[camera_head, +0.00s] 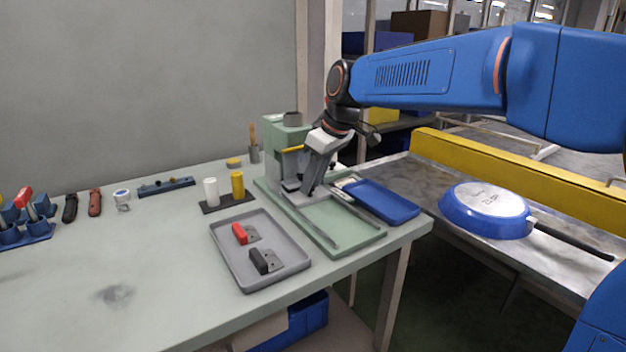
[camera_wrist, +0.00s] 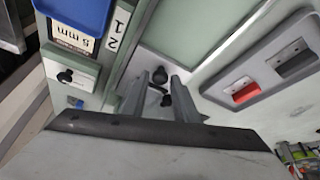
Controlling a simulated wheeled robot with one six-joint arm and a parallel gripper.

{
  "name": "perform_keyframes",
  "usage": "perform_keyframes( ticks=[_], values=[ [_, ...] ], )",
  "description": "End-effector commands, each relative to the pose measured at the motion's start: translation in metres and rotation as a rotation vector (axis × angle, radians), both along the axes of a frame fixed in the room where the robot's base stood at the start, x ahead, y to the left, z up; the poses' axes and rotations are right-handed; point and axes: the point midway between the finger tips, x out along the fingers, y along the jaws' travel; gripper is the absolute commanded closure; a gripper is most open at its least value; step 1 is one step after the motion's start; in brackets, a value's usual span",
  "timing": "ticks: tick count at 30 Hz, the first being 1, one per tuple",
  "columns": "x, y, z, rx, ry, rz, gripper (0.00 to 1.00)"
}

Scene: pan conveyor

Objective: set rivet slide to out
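The green riveting fixture (camera_head: 290,133) stands at the far right of the bench, with a flat green bed (camera_head: 352,238) and rails in front. My gripper (camera_head: 303,190) points down at the foot of the fixture. In the wrist view a dark round knob (camera_wrist: 160,75) shows between the tips of my gripper (camera_wrist: 159,78). The fingers are apart, and I cannot tell whether they touch the knob. My gripper hides much of the slide in the head view, so its position is unclear.
A blue tray (camera_head: 385,203) lies beside the fixture. A grey tray (camera_head: 228,265) holds a red and a black piece. White and yellow cylinders stand left of the fixture. The bench's front left is clear.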

Motion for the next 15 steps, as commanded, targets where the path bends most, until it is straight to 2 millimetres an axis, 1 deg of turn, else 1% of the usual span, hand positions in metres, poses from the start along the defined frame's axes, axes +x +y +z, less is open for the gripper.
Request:
perform_keyframes(
  ticks=[1,2,3,5,11,15],
  values=[
    [0.0,0.0,0.0001,0.0,0.0,0.0,0.73],
    [-0.0001,-0.0001,0.0001,0.0,0.0,0.0,0.78],
    [-0.0001,-0.0001,0.0001,0.0,0.0,0.0,0.87],
    [-0.0001,-0.0001,0.0001,0.0,0.0,0.0,1.0],
    [-0.0014,-0.001,0.0004,0.0,0.0,0.0,1.0],
    [-0.0096,-0.0065,0.0009,0.0,-0.001,0.0,1.0]
  ],
)
